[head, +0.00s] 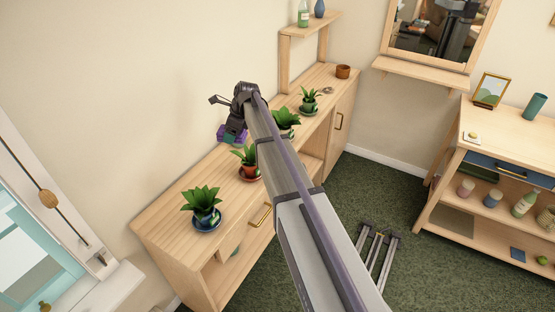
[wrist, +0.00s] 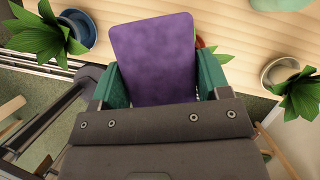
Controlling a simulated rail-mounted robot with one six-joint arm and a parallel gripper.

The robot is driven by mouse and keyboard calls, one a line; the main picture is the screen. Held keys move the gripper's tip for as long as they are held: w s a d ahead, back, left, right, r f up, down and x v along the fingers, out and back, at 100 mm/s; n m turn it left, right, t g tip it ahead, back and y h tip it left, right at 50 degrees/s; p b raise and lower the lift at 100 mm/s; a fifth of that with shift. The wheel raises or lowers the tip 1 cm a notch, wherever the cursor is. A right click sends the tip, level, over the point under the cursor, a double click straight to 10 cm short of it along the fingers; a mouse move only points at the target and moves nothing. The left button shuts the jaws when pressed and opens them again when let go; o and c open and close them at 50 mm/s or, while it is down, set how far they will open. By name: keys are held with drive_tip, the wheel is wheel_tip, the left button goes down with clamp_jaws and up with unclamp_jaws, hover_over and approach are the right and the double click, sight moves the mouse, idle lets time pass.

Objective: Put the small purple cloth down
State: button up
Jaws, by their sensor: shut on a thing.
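The small purple cloth (wrist: 152,50) is held between the two green fingers of my gripper (wrist: 159,80) in the wrist view. It looks like a flat rounded rectangle and covers part of the wooden cabinet top behind it. In the head view my gripper (head: 234,136) is over the back part of the long wooden cabinet (head: 165,220), by the wall. A bit of purple shows at its fingers. I cannot tell from these views whether the cloth touches the wood.
Several potted plants stand along the cabinet, including one in a blue pot (head: 207,219) and one in a red-brown pot (head: 249,172) close to my gripper. Bare wood lies between them. A wooden shelf unit (head: 450,160) stands at the right.

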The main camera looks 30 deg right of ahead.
drive_tip(key=w+d+f+m+b, duration=0.1)
drive_tip(key=w+d+f+b, duration=0.25)
drive_tip(key=d, duration=0.35)
drive_tip(key=w+d+f+m+t+h+b, duration=0.1)
drive_tip(key=w+d+f+m+b, duration=0.1)
drive_tip(key=d+f+b, duration=0.3)
drive_tip(key=w+d+f+m+b, duration=0.1)
drive_tip(key=w+d+f, duration=0.15)
drive_tip(key=d, duration=0.55)
drive_tip(key=f+b, duration=1)
drive_tip(key=f, duration=0.1)
drive_tip(key=shift+s+a+f, duration=0.15)
drive_tip(key=shift+s+a, duration=0.05)
drive_tip(key=shift+a, duration=0.1)
drive_tip(key=shift+r, duration=0.3)
drive_tip(key=shift+f, duration=0.2)
drive_tip(key=o, duration=0.8)
drive_tip(key=shift+r, duration=0.1)
